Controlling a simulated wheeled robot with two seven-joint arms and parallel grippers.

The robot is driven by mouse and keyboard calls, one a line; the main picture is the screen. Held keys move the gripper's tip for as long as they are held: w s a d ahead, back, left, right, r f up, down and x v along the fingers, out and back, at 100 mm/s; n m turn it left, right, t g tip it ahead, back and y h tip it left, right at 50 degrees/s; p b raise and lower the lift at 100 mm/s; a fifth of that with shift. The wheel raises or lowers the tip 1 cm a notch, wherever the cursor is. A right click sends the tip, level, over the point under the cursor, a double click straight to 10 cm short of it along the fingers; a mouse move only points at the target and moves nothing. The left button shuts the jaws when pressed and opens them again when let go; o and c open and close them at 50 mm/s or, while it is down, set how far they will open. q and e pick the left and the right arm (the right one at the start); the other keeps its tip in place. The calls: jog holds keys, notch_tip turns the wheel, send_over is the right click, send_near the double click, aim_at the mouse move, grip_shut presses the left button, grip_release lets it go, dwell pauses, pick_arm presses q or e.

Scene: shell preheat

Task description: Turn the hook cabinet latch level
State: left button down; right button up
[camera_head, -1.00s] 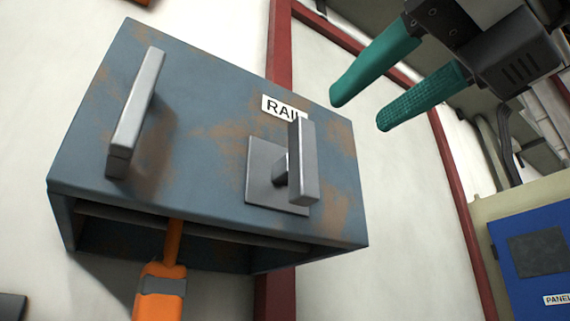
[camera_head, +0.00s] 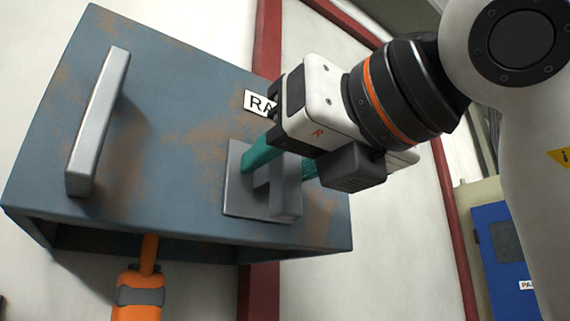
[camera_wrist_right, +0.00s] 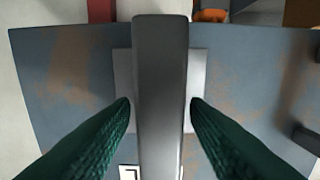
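The latch is a grey bar lever (camera_head: 287,192) on a square grey plate (camera_head: 236,203), on the front of the rusty blue-grey cabinet (camera_head: 180,150). The lever stands upright, not level. My right gripper (camera_head: 283,163) is at the lever, its green fingers on either side of it. In the right wrist view the lever (camera_wrist_right: 160,90) runs up the picture between the two fingertips (camera_wrist_right: 160,104), with a narrow gap on each side, so the gripper is open around it. The gripper hides the lever's upper part in the head view. My left gripper is not in view.
A fixed grey bar handle (camera_head: 98,125) is on the cabinet's left. A label (camera_head: 258,103) above the latch is partly hidden. An orange-handled object (camera_head: 138,295) is below the cabinet. A blue panel (camera_head: 500,250) is at the right. Red posts (camera_head: 267,45) line the wall.

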grip_shut()
jog(key=shift+n, duration=0.4)
jog(key=n, duration=0.4)
jog(key=shift+s, duration=0.1)
jog(key=n, duration=0.4)
jog(key=shift+s+a, duration=0.1)
jog(key=shift+a, duration=0.1)
jog(key=n, duration=0.5)
jog(key=shift+a+f, duration=0.1)
jog(key=shift+f, duration=0.05)
jog(key=n, duration=0.4)
jog(key=shift+f, duration=0.25)
